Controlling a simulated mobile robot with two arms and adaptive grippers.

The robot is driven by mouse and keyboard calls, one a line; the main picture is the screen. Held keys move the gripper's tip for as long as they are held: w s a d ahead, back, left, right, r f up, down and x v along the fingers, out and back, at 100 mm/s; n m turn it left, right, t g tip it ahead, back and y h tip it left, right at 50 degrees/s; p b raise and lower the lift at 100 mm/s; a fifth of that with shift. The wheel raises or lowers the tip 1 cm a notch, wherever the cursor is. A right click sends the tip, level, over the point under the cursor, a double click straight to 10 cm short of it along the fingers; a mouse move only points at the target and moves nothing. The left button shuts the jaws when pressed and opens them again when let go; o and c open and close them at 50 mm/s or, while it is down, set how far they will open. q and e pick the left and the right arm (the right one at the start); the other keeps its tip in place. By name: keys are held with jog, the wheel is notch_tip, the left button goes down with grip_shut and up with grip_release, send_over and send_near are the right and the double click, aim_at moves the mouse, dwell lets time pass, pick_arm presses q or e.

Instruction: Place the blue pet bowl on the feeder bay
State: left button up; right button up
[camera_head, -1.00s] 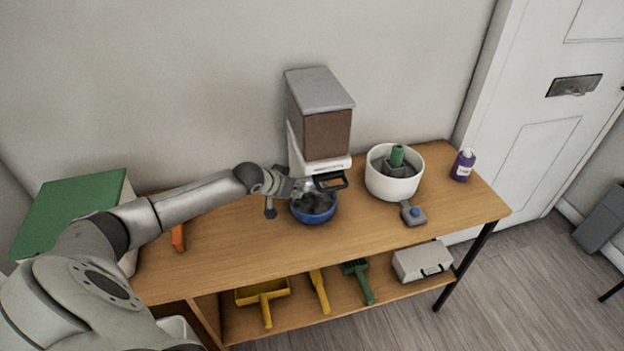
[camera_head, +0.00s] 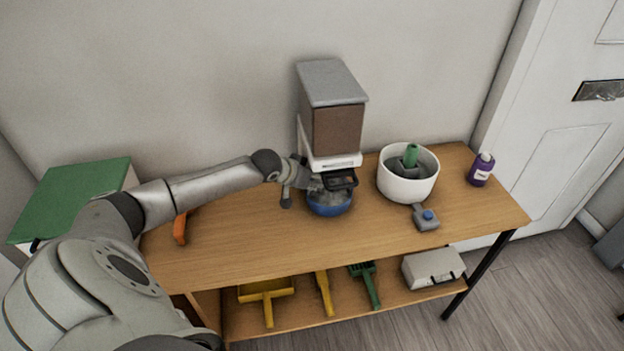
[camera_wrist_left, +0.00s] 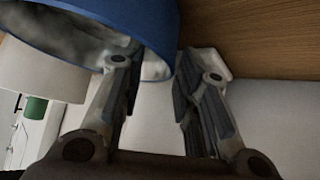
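The blue pet bowl (camera_head: 330,207) is on the table, under the front of the feeder (camera_head: 333,125) with its grey lid and brown hopper. My right gripper is not in view.
A white tub (camera_head: 405,184) with a green-handled item stands right of the feeder. A grey device with a blue button (camera_head: 427,217) and a purple bottle (camera_head: 481,170) are farther right. An orange item (camera_head: 180,228) is left. The front of the tabletop is clear.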

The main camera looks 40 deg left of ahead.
pick_arm(q)
jog(key=shift+r, duration=0.1)
jog(key=shift+s+a+r, duration=0.15)
jog(key=shift+s+r, duration=0.15)
jog(key=shift+r, duration=0.05)
jog(key=v, duration=1.1)
jog(key=shift+p, duration=0.35)
jog(key=shift+s+f, duration=0.1)
